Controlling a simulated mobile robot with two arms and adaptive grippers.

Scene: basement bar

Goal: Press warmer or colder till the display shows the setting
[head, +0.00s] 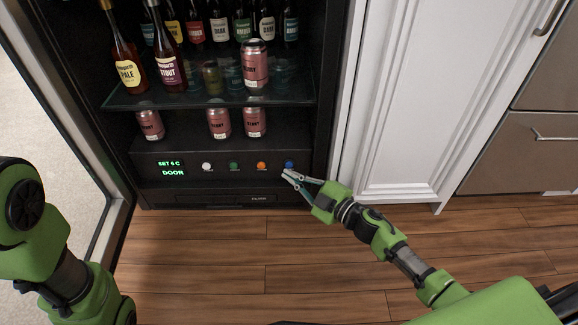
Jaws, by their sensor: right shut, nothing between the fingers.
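The green-lit display (171,168) on the dark panel at the bottom of the open fridge seems to read "SET 6 C" above "DOOR". To its right is a row of buttons: white (208,166), green (234,166), orange (261,166) and blue (289,165). The labels under them are too small to read. My right gripper (287,175) is shut and empty, with its tips just below the blue button; I cannot tell whether they touch the panel. My left arm shows at the left edge, but its gripper is out of view.
Pink cans (220,122) stand on the ledge above the panel. Bottles and a can stand on the glass shelf (190,99). The open fridge door (78,130) is at left, a white cabinet (405,100) at right. The wooden floor (230,250) in front is clear.

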